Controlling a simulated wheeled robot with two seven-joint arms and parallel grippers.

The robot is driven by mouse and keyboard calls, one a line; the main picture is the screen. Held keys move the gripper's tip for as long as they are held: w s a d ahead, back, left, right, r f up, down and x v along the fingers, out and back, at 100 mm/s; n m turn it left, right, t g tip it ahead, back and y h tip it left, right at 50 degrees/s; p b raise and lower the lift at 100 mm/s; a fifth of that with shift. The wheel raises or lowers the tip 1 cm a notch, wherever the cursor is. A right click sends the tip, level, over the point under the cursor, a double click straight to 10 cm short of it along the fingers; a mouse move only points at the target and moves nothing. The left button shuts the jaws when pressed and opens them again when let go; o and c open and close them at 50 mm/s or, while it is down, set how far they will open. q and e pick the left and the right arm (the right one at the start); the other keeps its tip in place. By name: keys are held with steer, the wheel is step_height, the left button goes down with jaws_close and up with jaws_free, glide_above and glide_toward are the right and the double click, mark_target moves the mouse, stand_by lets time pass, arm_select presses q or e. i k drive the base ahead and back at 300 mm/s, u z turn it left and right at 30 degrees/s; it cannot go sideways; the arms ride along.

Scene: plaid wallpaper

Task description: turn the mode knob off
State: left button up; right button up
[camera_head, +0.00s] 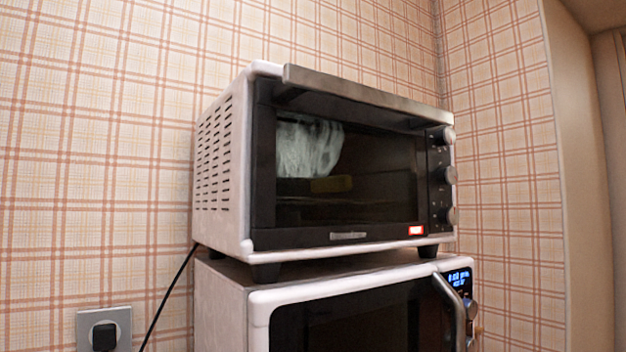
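A white toaster oven (225,230) with a dark glass door and a metal handle (365,95) stands in the middle of the head view. Its door is shut. Three metallic knobs are stacked on the right of its front: a top knob (443,135), a middle knob (444,175) and a bottom knob (448,215). Their labels are too small to read, so I cannot tell which one is the mode knob or its setting. A red light (415,231) glows at the lower right of the front. Neither of my grippers is in view.
The oven stands on a white microwave (300,290) with a curved handle (455,305) and a lit blue display (459,279). A wall socket (104,329) with a plug and black cord is at lower left. Plaid walls stand behind and at right.

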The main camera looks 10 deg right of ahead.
mark_target(448, 175)
steer(key=z, duration=1.8)
steer(key=i, duration=0.65)
steer(key=u, duration=1.45)
